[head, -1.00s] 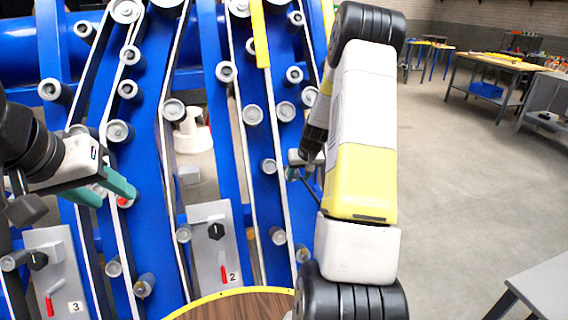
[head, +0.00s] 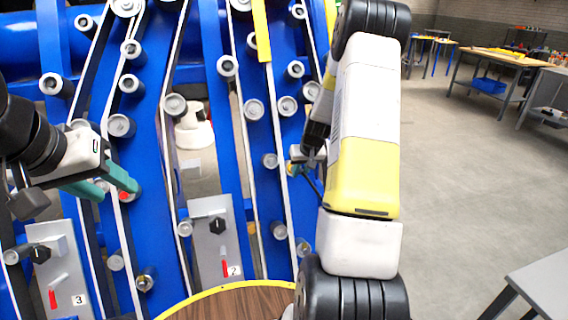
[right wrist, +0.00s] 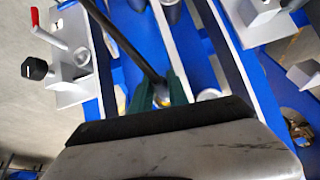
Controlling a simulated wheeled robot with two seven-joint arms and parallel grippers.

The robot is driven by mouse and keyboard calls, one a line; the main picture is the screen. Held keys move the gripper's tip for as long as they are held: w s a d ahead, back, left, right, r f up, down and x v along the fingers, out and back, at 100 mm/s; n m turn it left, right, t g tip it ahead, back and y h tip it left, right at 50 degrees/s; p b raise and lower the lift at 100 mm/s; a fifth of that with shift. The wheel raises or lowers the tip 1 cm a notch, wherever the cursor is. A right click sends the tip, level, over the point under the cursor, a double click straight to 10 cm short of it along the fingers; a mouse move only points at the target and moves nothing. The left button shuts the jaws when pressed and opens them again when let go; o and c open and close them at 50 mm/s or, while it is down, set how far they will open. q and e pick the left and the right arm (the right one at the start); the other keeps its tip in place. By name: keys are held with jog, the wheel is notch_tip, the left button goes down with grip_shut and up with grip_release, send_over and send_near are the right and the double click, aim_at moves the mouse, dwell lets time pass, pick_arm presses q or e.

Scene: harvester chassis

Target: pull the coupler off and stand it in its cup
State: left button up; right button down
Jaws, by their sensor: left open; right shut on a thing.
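My right gripper (right wrist: 160,94) is shut on a small grey and yellowish piece, apparently the coupler (right wrist: 161,100), with its teal fingers on either side. A dark hose or rod runs from the grip toward the upper left of the right wrist view. In the head view the right gripper (head: 295,168) is small and partly hidden by my own arm, in front of the blue frame. I cannot tell whether the coupler still touches a fitting. My left gripper (head: 110,186) is open and empty, its teal fingers apart near a red-faced roller. I cannot identify the cup.
The blue chassis (head: 219,130) carries belts and several grey rollers. Grey panels with black knobs and red levers, marked 2 (head: 212,240) and 3 (head: 55,270), stand low on it. A round brown top (head: 240,303) is at the bottom. Open floor lies right.

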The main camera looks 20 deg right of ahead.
jog(key=shift+s+r, duration=0.4)
jog(key=shift+s, duration=0.25)
jog(key=shift+s+r, duration=0.35)
jog(key=shift+s, duration=0.25)
jog(key=shift+a, duration=0.1)
